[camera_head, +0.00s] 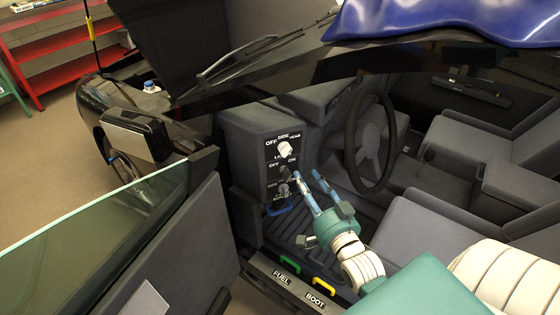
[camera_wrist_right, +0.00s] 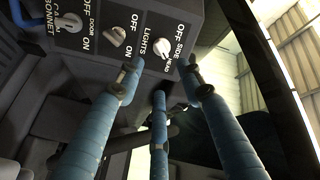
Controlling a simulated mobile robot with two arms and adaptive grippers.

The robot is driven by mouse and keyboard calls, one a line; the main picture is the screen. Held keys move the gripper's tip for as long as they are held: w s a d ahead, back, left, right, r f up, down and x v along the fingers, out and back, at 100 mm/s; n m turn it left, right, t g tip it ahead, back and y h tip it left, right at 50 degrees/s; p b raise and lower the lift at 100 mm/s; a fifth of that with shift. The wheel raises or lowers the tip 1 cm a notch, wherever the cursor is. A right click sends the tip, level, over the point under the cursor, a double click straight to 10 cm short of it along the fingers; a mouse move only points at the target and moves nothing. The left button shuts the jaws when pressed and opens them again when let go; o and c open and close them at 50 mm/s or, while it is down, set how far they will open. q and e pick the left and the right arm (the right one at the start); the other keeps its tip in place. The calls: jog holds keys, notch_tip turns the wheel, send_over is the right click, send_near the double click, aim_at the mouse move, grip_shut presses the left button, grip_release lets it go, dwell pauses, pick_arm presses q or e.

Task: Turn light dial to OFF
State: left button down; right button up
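The light dial (camera_head: 285,149) is a white knob at the top of a black switch panel (camera_head: 270,172) marked OFF, SIDE and HEAD. In the right wrist view the dial (camera_wrist_right: 162,49) sits beside the LIGHTS label, with its bright end turned toward the SIDE and HEAD side; I cannot tell its exact mark. My right gripper (camera_head: 307,173) is in front of the panel, below and right of the dial. Its blue fingers are spread and empty; in the wrist view the gripper (camera_wrist_right: 160,68) has its fingertips near the dial, with no clear contact. My left gripper is not in view.
A steering wheel (camera_head: 370,145) stands right of the panel. Green FUEL (camera_head: 289,265) and yellow BOOT (camera_head: 323,286) handles are on the sill. The open car door (camera_head: 175,245) is at left.

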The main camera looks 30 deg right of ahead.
aim_at(285, 150)
jog(key=w+d, duration=0.2)
jog(key=w, duration=0.8)
jog(key=shift+w+p, duration=0.3)
jog(key=shift+p, duration=0.1)
grip_shut()
